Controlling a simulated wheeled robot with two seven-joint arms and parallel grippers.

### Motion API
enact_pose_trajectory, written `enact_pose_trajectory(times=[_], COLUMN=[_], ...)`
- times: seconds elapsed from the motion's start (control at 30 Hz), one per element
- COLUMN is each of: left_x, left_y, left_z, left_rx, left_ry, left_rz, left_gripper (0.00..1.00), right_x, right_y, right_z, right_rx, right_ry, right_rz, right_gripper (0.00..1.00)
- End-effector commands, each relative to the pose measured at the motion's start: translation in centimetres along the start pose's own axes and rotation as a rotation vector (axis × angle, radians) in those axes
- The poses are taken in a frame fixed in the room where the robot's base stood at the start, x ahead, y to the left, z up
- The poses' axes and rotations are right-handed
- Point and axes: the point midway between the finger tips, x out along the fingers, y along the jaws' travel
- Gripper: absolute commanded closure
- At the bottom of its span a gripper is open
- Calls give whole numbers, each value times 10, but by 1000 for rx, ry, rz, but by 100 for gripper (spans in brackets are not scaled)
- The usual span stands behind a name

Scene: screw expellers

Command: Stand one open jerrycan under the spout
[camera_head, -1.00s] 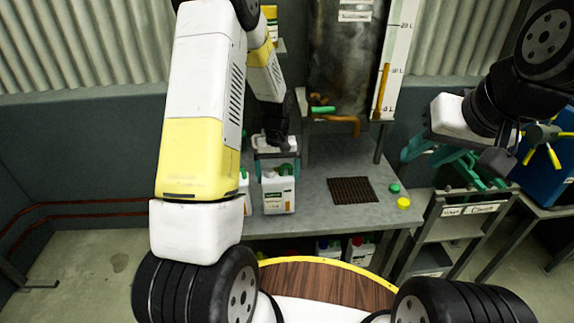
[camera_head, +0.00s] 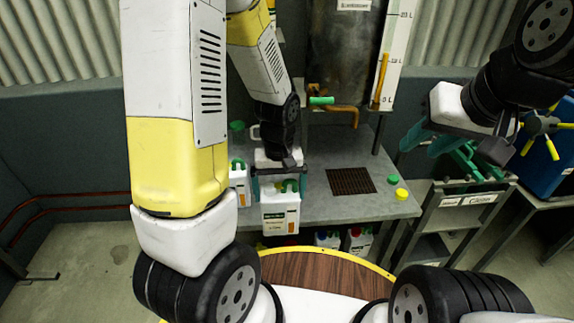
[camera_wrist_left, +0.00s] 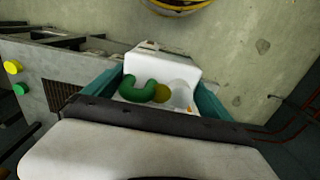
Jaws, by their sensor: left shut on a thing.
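My left gripper (camera_head: 277,181) is shut on a white jerrycan (camera_head: 279,218) with a green handle and a label. The can hangs about upright at the bench's front edge, left of the spout. In the left wrist view the can (camera_wrist_left: 166,66) sits between the teal fingers; a round yellow-brown patch, seemingly its open mouth, shows beside the handle. The orange spout (camera_head: 346,110), with a green lever (camera_head: 321,101), comes from the dark tank (camera_head: 345,60) over a dark grate (camera_head: 350,181) in the bench. My right gripper (camera_head: 440,150) is open and empty at the right.
Another white jerrycan (camera_head: 238,187) stands on the bench (camera_head: 325,212), left of the held one. A green cap (camera_head: 393,180) and a yellow cap (camera_head: 402,194) lie right of the grate. More cans (camera_head: 360,240) are under the bench. The space above the grate is clear.

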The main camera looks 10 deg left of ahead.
Motion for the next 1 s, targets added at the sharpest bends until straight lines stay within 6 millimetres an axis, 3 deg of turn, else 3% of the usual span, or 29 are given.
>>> enact_pose_trajectory(times=[0.13, 0.27, 0.7, 0.83, 1.0], left_x=[-3, -2, 8, 10, 11], left_y=[2, 2, 0, 0, 0], left_z=[5, -7, -114, -135, -146], left_rx=[1, -3, -3, -3, 0], left_ry=[3, 1, 2, 2, 2], left_rz=[1, 0, 1, 1, 1], left_gripper=[78, 78, 78, 78, 78], right_x=[0, 0, 0, 0, 0], right_y=[0, 0, 0, 0, 0], right_z=[0, 0, 0, 0, 0], right_rx=[0, 0, 0, 0, 0], right_ry=[0, 0, 0, 0, 0], right_rz=[0, 0, 0, 0, 0], right_gripper=[64, 64, 64, 64, 64])
